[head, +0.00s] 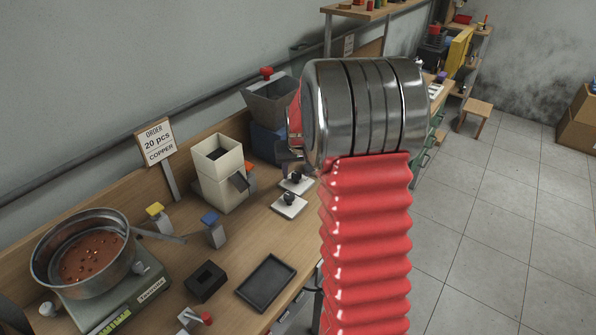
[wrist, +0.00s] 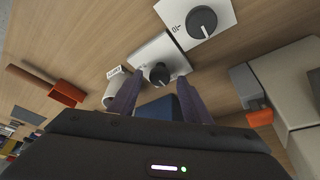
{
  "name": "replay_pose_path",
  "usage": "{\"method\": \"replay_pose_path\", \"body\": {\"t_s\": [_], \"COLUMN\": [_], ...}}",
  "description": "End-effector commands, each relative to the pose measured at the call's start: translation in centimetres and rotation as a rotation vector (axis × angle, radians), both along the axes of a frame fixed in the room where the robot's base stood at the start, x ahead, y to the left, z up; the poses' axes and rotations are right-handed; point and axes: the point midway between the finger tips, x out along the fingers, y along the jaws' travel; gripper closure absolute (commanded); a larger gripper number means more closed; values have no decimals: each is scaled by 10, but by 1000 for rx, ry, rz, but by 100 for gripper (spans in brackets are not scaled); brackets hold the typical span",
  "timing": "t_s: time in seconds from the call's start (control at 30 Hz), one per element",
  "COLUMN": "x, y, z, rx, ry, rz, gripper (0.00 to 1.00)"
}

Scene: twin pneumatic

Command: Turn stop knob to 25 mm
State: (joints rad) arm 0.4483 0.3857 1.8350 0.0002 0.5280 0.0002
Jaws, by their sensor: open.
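Two black knobs on white plates stand on the wooden bench. In the head view, one knob (head: 295,177) is farther back and the other knob (head: 289,198) is nearer. In the wrist view, one knob (wrist: 159,74) shows between the fingertips of my gripper (wrist: 160,80), which is open; contact cannot be told. The other knob (wrist: 202,22) sits beyond, on a white plate (wrist: 222,12) with a small dark marking too small to read surely. I cannot tell which is the stop knob. My gripper is mostly hidden behind my arm in the head view.
A cream box (head: 218,170) and a grey hopper (head: 270,100) stand near the knobs. A black tray (head: 266,284), a black block (head: 205,281), yellow and blue-topped posts and a pan (head: 82,250) on a scale are on the bench.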

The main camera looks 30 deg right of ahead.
Motion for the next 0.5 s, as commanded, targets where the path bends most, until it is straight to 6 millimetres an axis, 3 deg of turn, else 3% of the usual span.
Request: {"method": "replay_pose_path", "body": {"t_s": [0.37, 0.5], "x": [1, 1], "y": [-1, -1], "z": [-4, -4], "rx": [0, 0], "ry": [0, 0], "rz": [0, -1], "gripper": [56, 66]}}
